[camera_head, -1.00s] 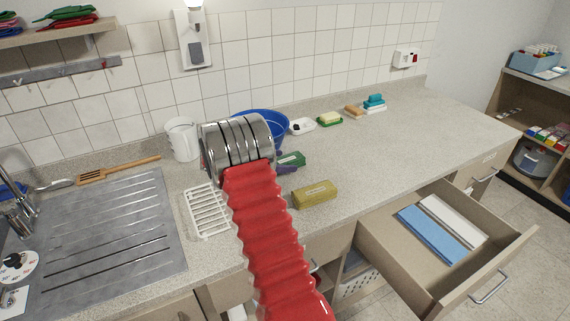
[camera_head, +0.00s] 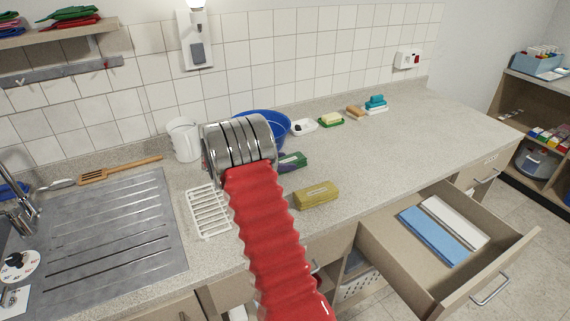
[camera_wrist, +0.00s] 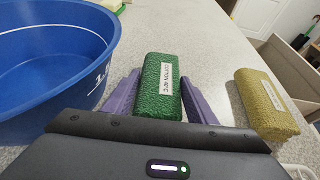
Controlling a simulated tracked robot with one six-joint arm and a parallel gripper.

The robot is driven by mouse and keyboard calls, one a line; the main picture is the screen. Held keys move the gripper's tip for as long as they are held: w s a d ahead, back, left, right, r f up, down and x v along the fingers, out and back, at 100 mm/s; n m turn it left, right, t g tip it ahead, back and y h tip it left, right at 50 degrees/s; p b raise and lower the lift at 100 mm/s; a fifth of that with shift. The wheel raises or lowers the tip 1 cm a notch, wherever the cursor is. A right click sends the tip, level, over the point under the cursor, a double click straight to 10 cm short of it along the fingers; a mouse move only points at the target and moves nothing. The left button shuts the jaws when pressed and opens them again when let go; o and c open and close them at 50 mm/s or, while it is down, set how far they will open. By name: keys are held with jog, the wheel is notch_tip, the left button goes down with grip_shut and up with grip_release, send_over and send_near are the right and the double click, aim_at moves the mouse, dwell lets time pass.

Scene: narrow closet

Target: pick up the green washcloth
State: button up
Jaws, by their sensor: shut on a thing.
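The green washcloth (camera_wrist: 162,85) is a folded block with a white label reading "COTTON 60°C". In the wrist view it sits between the two purple fingers of my gripper (camera_wrist: 152,94), one along each long side. My gripper is shut on it. Its near end is hidden by the dark gripper body. In the head view the green washcloth (camera_head: 293,160) shows beyond my arm, with a bit of purple finger (camera_head: 290,168) at its near side. I cannot tell whether it is clear of the counter.
A blue basin (camera_wrist: 50,65) stands close to the left of the washcloth. A yellow-olive folded cloth (camera_wrist: 266,103) lies to the right. A white rack (camera_head: 208,211) is left of my arm. An open drawer (camera_head: 392,258) holds blue and white cloths.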

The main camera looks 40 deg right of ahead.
aim_at(282, 160)
jog(key=shift+r, duration=0.1)
notch_tip(282, 160, up, 10)
jog(key=shift+f, duration=0.1)
dwell(0.4)
jog(key=shift+w, duration=0.1)
dwell(0.3)
